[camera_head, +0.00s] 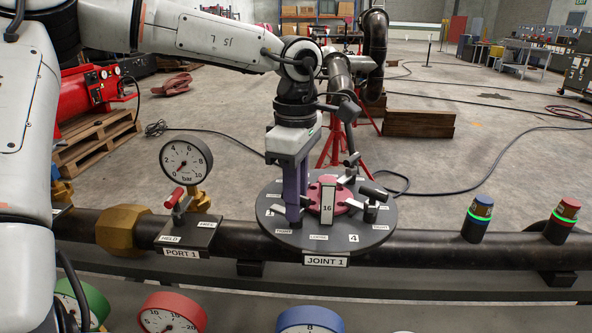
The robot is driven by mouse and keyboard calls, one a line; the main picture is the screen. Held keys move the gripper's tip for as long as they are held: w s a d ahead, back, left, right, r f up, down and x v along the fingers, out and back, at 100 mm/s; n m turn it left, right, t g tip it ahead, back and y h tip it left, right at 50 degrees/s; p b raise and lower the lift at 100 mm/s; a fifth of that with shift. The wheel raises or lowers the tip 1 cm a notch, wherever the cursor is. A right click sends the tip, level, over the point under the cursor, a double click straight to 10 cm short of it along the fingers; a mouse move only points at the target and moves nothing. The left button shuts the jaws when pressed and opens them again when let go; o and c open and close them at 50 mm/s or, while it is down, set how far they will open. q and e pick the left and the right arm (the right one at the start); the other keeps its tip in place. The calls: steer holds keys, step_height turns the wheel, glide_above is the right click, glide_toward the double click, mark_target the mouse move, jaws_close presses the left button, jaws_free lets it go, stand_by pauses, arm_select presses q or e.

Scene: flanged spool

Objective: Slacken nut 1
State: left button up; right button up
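The joint marked JOINT 1 is a dark round flange plate (325,245) on the black pipe, with a red centre piece (343,205) and an upright white tag (327,206) reading 16. Several nuts with grey and black lever handles (371,208) sit around it. My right gripper is not in view.
A pressure gauge (186,161) and a red-handled valve (176,197) at PORT 1 stand left of the joint. Two lit buttons (479,217) (564,218) stand on the pipe at right. Coloured gauges (172,313) line the front edge. The pipe between joint and buttons is clear.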

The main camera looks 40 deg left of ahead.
arm_select(q)
steer(key=shift+r+m, duration=0.15)
steer(key=shift+m, duration=0.95)
step_height(320, 180, up, 6)
steer(key=p, duration=0.5)
steer(key=shift+r+p, duration=0.3)
steer(key=shift+r, duration=0.1)
